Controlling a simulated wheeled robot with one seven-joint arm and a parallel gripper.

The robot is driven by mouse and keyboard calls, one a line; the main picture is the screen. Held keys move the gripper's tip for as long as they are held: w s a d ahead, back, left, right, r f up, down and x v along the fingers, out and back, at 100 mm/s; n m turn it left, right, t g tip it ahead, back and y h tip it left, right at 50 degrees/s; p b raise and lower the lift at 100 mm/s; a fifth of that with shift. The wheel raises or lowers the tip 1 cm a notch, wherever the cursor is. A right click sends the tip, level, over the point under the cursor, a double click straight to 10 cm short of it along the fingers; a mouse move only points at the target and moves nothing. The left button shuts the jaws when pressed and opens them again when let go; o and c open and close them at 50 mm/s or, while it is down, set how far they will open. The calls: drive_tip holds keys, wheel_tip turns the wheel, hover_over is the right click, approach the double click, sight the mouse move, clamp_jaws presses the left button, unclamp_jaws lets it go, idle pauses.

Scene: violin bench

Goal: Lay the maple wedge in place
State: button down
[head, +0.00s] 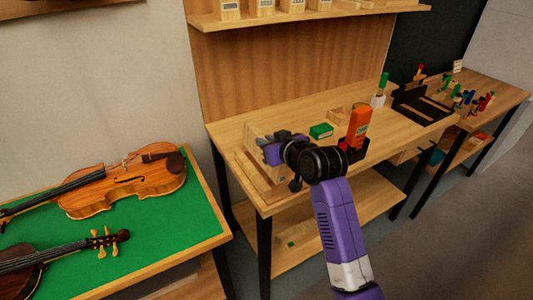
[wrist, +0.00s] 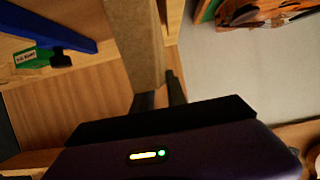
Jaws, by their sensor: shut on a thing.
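My gripper (head: 282,136) is over the left end of the wooden bench, with its dark fingers pointing toward the back left. It is shut on a pale, plain wooden piece, which I take to be the maple wedge (wrist: 137,45). In the wrist view the piece extends away from between the two fingers (wrist: 160,95). In the head view pale wood (head: 252,142) shows just left of the fingertips, but I cannot tell whether it is the wedge. My gripper and wrist hide part of this area.
Light wooden strips (head: 262,178) lie at the bench's left front corner. A violin (head: 130,185) lies on the green table (head: 165,235) at left. The bench (head: 410,145) has clear room right of centre.

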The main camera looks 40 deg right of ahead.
drive_tip(key=shift+f, duration=2.05)
drive_tip(key=c, duration=1.8)
unclamp_jaws()
drive_tip(key=shift+f, duration=0.2)
drive_tip(key=o, duration=0.5)
drive_tip(key=shift+c, duration=0.2)
